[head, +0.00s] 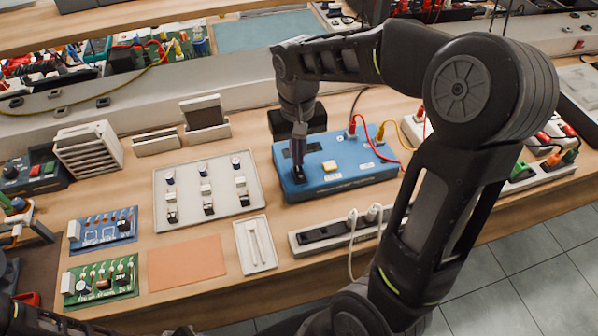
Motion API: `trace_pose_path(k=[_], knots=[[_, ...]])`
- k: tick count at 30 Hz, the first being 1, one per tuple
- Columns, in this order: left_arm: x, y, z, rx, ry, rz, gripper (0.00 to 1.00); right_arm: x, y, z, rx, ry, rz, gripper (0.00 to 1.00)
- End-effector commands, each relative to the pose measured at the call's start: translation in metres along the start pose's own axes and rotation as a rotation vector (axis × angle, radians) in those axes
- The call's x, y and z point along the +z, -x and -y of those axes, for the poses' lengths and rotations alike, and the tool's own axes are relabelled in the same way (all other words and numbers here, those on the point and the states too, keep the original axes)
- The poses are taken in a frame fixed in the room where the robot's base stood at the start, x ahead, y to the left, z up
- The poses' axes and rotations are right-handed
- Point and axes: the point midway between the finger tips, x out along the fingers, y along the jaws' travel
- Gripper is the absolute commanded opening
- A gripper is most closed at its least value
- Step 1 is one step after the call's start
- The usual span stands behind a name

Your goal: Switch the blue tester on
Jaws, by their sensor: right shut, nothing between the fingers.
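The blue tester (345,177) is a flat blue box on the bench, right of centre. Red and yellow leads plug into its back edge, and a pale yellow button or lamp (330,166) is on its top. My right gripper (299,176) points down at the left part of the tester's top, over a small black switch. The gripper is shut with nothing in it. Its fingertips are at the switch, which they partly hide, so I cannot tell the switch position or whether they touch. My left gripper does not show.
A grey tray (238,211) with several small components lies left of the tester. A white tray with tweezers (270,262), an orange mat (190,266) and a power strip (306,242) with white plugs lie in front. Green (90,289) and blue (92,240) circuit boards are at left.

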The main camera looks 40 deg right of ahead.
Motion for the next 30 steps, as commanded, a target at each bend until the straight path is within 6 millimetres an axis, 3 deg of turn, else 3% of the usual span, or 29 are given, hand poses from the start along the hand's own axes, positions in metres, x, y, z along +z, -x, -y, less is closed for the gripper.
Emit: trace_pose_path(k=[30], knots=[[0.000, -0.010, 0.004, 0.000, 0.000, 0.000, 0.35, 0.000, -0.014, 0.000, 0.000, 0.000, 0.000, 0.00]])
